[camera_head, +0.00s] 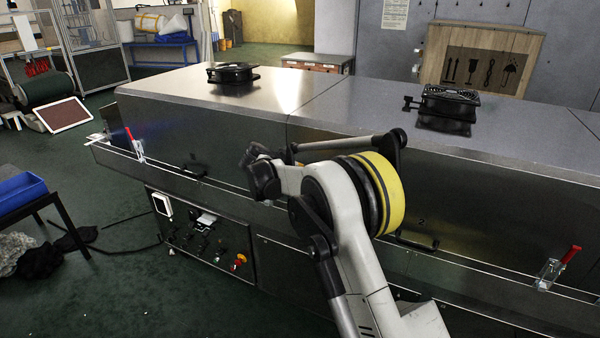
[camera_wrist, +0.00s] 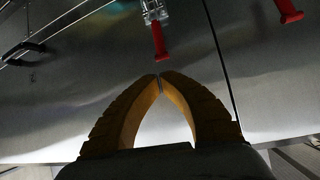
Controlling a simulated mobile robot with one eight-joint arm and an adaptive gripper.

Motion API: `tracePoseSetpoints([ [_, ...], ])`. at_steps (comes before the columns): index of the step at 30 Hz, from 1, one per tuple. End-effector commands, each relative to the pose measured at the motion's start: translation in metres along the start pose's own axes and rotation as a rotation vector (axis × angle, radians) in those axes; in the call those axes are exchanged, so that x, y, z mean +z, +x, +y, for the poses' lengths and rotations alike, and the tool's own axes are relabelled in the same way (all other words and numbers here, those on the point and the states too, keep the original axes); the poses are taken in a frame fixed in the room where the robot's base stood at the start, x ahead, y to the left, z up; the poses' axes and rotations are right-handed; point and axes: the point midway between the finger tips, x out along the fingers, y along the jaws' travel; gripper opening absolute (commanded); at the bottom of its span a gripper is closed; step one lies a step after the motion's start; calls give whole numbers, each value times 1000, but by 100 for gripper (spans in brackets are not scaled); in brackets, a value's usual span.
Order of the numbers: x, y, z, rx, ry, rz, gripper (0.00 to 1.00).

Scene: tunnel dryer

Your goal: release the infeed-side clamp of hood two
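Hood two (camera_head: 480,190), marked with a 2, is the right metal hood in the head view. A clamp with a red handle (camera_head: 572,254) stands raised at its front right. My gripper (camera_head: 258,172) is in front of the hoods, left of the seam. In the wrist view my gripper (camera_wrist: 160,78) has its yellow fingertips together, nothing between them. A clamp with a red handle (camera_wrist: 159,40) lies just beyond the tips, apart from them. A second red handle (camera_wrist: 288,11) is across the seam. My arm hides that area in the head view. No infeed label is visible.
A black grab handle (camera_head: 415,241) sticks out of hood two's front and another black handle (camera_wrist: 24,49) shows in the wrist view. The left hood (camera_head: 200,120) has its own red clamp handle (camera_head: 133,140). Fans sit on both hoods.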

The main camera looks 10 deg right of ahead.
Motion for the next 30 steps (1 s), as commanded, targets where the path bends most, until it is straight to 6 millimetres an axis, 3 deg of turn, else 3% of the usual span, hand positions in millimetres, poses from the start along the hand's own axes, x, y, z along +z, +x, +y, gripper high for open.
tracePoseSetpoints([
  [3,2,25,1,1,2,0,0],
  [10,2,52,0,1,1,-1,0],
  [30,3,52,1,0,0,-1,0],
])
